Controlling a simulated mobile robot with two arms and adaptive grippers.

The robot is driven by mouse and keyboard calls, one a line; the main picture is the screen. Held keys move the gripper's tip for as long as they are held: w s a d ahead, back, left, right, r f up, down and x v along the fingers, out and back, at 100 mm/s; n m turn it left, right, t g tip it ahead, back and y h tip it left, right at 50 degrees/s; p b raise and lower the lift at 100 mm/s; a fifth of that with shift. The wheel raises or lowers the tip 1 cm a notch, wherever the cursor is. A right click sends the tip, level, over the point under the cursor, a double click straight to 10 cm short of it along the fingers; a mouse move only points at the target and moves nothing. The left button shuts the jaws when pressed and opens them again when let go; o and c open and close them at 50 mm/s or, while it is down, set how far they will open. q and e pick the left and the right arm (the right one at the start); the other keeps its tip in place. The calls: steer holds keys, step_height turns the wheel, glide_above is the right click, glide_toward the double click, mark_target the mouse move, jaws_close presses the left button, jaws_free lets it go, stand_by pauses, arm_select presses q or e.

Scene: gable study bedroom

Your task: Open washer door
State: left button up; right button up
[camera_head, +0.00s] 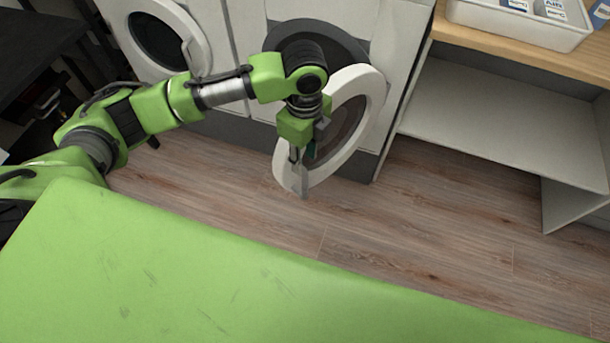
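The washer door (372,98) is a round white ring with a dark glass middle. It stands swung out from the front of the right-hand machine (399,45). The dark ring of that machine's opening (352,46) shows partly behind my arm. My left gripper (300,172) points down at the door's near left rim, with its fingers over or against it. Whether the fingers are closed on the rim cannot be made out. My arm hides part of the opening and the door. My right gripper is not in view.
A second machine with a closed round door (160,38) stands at the left. A wooden counter (500,45) with a white tray (530,30) is at the right, above an open white shelf (490,125). The wood floor (430,220) before them is clear. A dark table (35,45) stands far left.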

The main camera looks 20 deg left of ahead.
mark_target(305, 183)
arm_select(q)
step_height(305, 183, down, 12)
steer(key=shift+f, duration=0.1)
stand_by(0.4)
jaws_close()
